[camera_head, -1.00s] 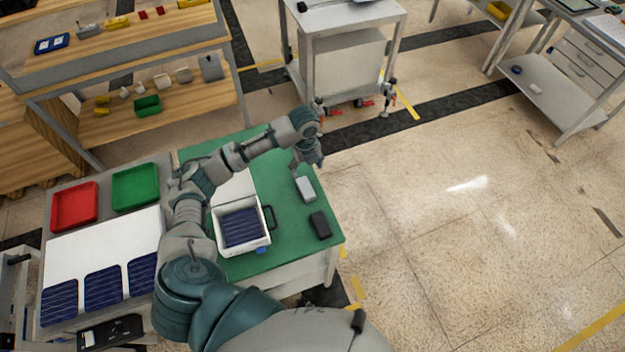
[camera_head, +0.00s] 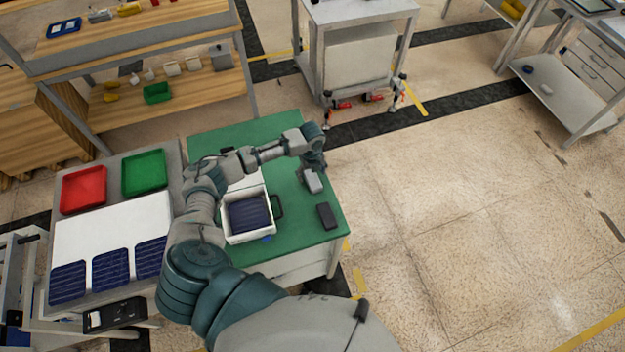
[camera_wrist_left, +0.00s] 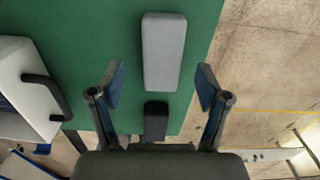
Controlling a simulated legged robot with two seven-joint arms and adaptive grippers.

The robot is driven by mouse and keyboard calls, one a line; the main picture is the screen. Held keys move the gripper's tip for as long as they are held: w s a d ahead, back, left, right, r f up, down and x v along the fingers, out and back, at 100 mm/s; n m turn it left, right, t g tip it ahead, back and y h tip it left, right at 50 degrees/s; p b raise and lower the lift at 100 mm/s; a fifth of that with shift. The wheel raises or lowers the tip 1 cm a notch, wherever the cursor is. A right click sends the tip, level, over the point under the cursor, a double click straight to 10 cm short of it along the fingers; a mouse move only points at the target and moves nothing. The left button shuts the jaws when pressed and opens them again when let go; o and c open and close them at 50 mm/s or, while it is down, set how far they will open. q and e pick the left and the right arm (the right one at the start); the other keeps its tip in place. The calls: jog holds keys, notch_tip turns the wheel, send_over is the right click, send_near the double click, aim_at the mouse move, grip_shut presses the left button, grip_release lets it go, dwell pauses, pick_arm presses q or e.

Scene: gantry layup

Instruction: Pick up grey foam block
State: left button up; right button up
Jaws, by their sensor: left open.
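The grey foam block (camera_head: 312,181) lies on the green table top (camera_head: 297,230) near its right edge. In the left wrist view the grey foam block (camera_wrist_left: 162,52) lies lengthwise ahead of the fingers, in line with the gap between them. My left gripper (camera_head: 309,168) is at the block's far side, above the table, and partly covers the view of it. In the wrist view my left gripper (camera_wrist_left: 161,88) is open and empty, with its two fingers spread wider than the block. My right gripper is not in view.
A dark block (camera_head: 327,216) lies in front of the grey one. A white bin (camera_head: 265,238) with dark blue panels stands to the left. Red (camera_head: 84,190) and green (camera_head: 144,173) trays stand farther left. Open floor lies right of the table.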

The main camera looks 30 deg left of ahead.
aim_at(312, 178)
pick_arm(q)
notch_tip(312, 178, down, 3)
jog(key=shift+w+f, duration=0.15)
jog(key=shift+f, duration=0.05)
jog(key=shift+d, duration=0.1)
jog(key=c, duration=0.9)
jog(key=shift+r, duration=0.1)
